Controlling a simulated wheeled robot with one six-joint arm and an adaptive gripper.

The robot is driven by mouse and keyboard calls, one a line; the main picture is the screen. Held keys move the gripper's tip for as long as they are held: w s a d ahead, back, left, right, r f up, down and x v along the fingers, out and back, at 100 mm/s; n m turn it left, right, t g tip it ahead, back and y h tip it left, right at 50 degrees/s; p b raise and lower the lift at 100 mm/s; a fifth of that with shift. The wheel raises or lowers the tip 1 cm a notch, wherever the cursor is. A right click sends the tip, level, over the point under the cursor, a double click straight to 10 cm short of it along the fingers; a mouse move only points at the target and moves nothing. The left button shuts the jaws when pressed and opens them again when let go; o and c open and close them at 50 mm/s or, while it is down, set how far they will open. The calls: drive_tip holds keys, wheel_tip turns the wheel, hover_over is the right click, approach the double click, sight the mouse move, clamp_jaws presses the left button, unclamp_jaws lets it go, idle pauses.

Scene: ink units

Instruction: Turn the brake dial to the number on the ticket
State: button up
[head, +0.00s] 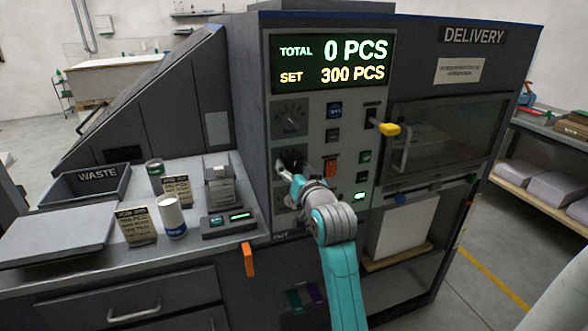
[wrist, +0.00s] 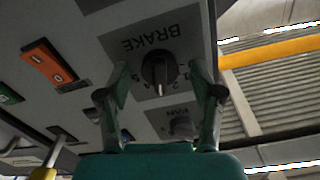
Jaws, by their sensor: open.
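The brake dial (wrist: 158,70) is a dark round knob under the word BRAKE, upside down in the wrist view. Its pale mark points down in that picture, near the middle of a small arc of numbers; I cannot tell which number exactly. My gripper (wrist: 160,82) is open, one finger on each side of the dial, with visible gaps. In the head view my gripper (head: 283,168) is at the panel and partly hides this dial. Two printed cards stand on the counter, one at the front (head: 135,226) and one behind (head: 178,190); their print is too small to read.
A FAN dial (wrist: 182,128) is close to the brake dial. A red-orange switch (head: 330,166) and a yellow-tipped lever (head: 388,129) are to the right on the panel. The display (head: 333,62) reads total 0, set 300 PCS.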

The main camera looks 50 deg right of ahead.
drive_tip(key=shift+s, duration=0.1)
drive_tip(key=v, duration=1.1)
drive_tip(key=shift+s+a, duration=0.15)
drive_tip(key=shift+s, duration=0.2)
drive_tip(key=s+a+f+n+y, duration=0.2)
drive_tip(key=s+a+f, duration=0.2)
drive_tip(key=a+f, duration=0.5)
drive_tip(key=s+a+f+n+y, duration=0.2)
drive_tip(key=s+a+f, duration=0.2)
drive_tip(key=a+f, duration=0.45)
drive_tip(key=s+a+f+n+y, duration=0.2)
drive_tip(key=s+a+f, duration=0.2)
drive_tip(key=s, duration=0.8)
drive_tip(key=s+a+f+n+g+y, duration=0.1)
drive_tip(key=s+a, duration=0.4)
drive_tip(key=s, duration=0.7)
wheel_tip(320, 180, down, 3)
drive_tip(key=shift+a+r+n+y, duration=0.1)
drive_tip(key=shift+a+n+y, duration=0.1)
drive_tip(key=shift+n+y, duration=0.7)
